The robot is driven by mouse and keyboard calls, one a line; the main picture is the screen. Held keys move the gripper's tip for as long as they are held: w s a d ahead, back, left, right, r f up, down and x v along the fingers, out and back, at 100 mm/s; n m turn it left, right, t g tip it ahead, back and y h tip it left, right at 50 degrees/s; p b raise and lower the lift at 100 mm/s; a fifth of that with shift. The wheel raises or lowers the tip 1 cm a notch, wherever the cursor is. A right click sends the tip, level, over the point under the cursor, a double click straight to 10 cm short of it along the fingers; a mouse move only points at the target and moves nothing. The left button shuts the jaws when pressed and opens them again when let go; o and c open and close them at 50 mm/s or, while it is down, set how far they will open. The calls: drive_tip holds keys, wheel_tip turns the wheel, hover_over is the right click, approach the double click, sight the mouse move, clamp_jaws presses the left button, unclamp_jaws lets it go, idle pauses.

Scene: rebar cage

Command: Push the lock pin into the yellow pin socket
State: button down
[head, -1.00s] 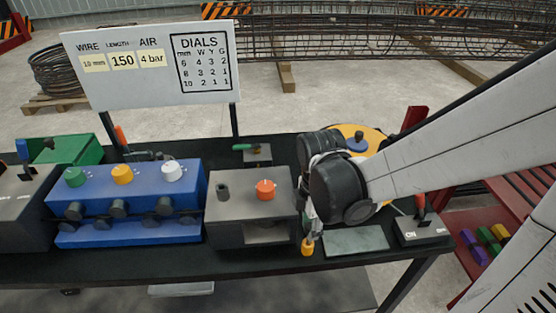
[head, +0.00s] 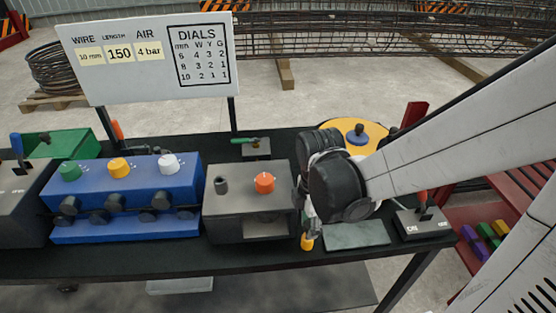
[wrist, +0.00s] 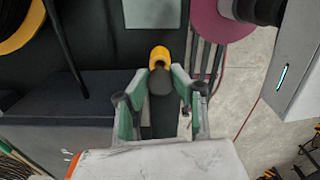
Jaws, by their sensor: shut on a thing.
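My gripper (head: 308,222) points down beside the right side of the grey machine box (head: 225,229), near the front of the bench. In the wrist view my gripper (wrist: 162,78) has its green-padded fingers closed on a dark grey cylinder (wrist: 160,83), which looks like the lock pin. The yellow pin socket (wrist: 160,56) shows just beyond the fingertips, in line with the dark cylinder. It also shows in the head view (head: 307,243), right below the gripper. The cylinder overlaps the socket's near side; how far in it sits I cannot tell.
A grey-green plate (head: 356,235) lies right of the gripper, and a switch box (head: 423,224) with a red lever stands farther right. A blue box (head: 125,202) with three dials is left of the grey machine. A sign board (head: 150,65) stands behind.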

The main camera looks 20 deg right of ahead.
drive_tip(key=shift+f+b, duration=0.65)
drive_tip(key=shift+f, duration=0.1)
drive_tip(key=c, duration=1.4)
unclamp_jaws()
drive_tip(key=shift+r, duration=0.1)
drive_tip(key=shift+r, duration=5.95)
drive_tip(key=s+r+m+t, duration=0.1)
drive_tip(key=m+t, duration=0.1)
drive_tip(key=m, duration=0.4)
drive_tip(key=s+r+m+t, duration=0.1)
drive_tip(key=m+t, duration=0.1)
drive_tip(key=m, duration=0.4)
drive_tip(key=s+r+m+t, duration=0.1)
drive_tip(key=r+m+t, duration=0.1)
drive_tip(key=m, duration=0.3)
drive_tip(key=shift+s+m+t, duration=0.1)
drive_tip(key=shift+m+t, duration=0.3)
drive_tip(key=shift+t, duration=0.2)
